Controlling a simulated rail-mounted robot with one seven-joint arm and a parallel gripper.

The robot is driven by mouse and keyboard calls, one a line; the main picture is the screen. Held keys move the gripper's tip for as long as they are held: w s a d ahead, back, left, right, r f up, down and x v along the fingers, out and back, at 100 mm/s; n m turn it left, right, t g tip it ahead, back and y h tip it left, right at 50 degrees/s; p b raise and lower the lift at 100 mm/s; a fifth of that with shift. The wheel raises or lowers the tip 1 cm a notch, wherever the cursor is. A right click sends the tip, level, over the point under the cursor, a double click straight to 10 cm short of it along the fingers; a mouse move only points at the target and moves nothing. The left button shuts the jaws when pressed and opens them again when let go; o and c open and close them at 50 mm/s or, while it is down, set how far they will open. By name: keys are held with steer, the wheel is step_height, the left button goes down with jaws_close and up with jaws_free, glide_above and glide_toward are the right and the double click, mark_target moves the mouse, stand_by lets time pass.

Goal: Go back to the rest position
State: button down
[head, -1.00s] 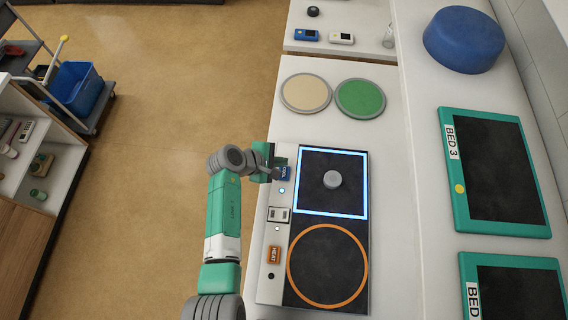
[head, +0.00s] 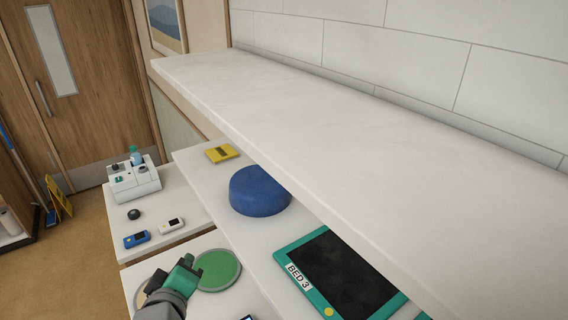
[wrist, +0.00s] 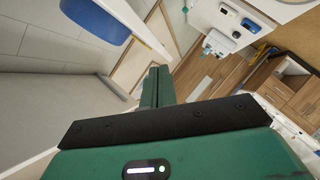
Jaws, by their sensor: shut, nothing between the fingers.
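My gripper (wrist: 158,72) shows in the wrist view with its two dark green fingers together and nothing between them. In the head view, part of my green and grey arm (head: 180,280) is at the bottom, raised in front of the beige disc (head: 142,294) and beside the green disc (head: 217,270). The fingertips are hard to make out there. The gripper appears clear of the counter and touches nothing that I can see.
A long white shelf (head: 330,130) crosses the head view above the counter. A blue round cushion-like object (head: 259,192), a BED 3 panel (head: 338,274), a yellow box (head: 222,153), a blue device (head: 137,239) and a white device (head: 171,225) lie around. Open floor is at left.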

steer(key=s+d+r+m+t, duration=0.15)
steer(key=d+r, duration=0.25)
steer(key=r, duration=0.4)
steer(key=d+r+m+t, duration=0.2)
steer(key=d+r+m, duration=0.15)
steer(key=r, duration=0.35)
steer(key=s+d+r+m+t+p, duration=0.1)
steer(key=s+d+r+m+t, duration=0.1)
steer(key=s+d+r, duration=0.3)
steer(key=s+d+r+m+t+h, duration=0.1)
steer(key=s+d+r, duration=0.4)
steer(key=r, duration=0.5)
steer(key=s+d+r+m+t+h+p, duration=0.1)
steer(key=s+d+r+m+t, duration=0.3)
steer(key=r, duration=0.3)
steer(key=shift+s+d+r+p, duration=0.4)
steer(key=shift+s+d, duration=0.15)
steer(key=shift+s, duration=0.35)
stand_by(1.2)
